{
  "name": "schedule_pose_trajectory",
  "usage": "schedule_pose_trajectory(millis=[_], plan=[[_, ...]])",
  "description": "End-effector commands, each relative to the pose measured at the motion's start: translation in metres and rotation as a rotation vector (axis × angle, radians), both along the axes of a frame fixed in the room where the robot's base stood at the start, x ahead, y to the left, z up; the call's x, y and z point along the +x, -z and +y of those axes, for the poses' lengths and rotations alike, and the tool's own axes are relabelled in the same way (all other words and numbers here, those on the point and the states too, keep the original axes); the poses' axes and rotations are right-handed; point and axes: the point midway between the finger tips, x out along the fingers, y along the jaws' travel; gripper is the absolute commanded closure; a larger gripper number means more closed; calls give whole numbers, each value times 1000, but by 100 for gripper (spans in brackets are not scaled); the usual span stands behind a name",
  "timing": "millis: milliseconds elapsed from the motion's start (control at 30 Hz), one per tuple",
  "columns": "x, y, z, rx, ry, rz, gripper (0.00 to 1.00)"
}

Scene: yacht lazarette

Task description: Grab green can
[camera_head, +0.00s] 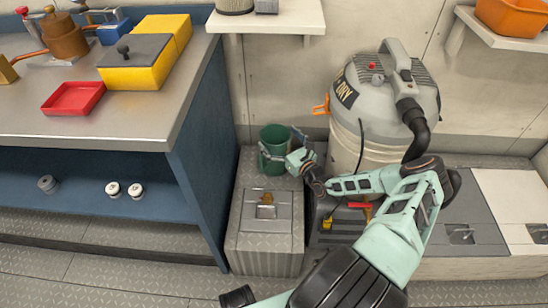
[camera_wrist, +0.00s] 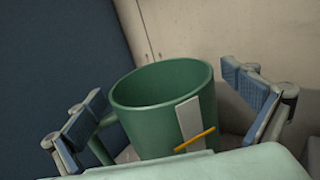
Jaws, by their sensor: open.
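The green can (camera_head: 274,140) stands upright behind a grey ribbed box, between the blue cabinet and the vacuum. In the wrist view the can (camera_wrist: 150,120) is open-topped and seems empty, with a pale label and an orange strip on its side. A green handle-like part shows at its left. My gripper (camera_head: 283,153) is at the can's near side with its jaws apart. In the wrist view the two blue-padded fingers of my gripper (camera_wrist: 163,88) flank the can, with a gap at the right. I cannot tell whether the left finger touches it. The can's lower part is hidden.
The grey vacuum (camera_head: 375,105) stands close to the right, its black hose by my arm. The ribbed box (camera_head: 268,225) with a latch is in front. The blue cabinet (camera_head: 203,140) is close on the left, a white shelf (camera_head: 290,18) overhead.

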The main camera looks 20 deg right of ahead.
Motion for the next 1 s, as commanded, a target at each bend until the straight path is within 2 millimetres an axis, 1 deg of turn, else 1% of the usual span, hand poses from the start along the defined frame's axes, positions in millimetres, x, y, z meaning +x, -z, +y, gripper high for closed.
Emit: schedule_pose_trajectory(millis=[33, 100, 267, 300, 1000], plan=[[6, 2, 2, -1, -1, -1, 0], [9, 0, 2, 0, 0, -1, 0], [9, -1, 2, 0, 1, 0, 0], [9, 0, 2, 0, 1, 0, 2], [8, 0, 2, 1, 1, 0, 78]])
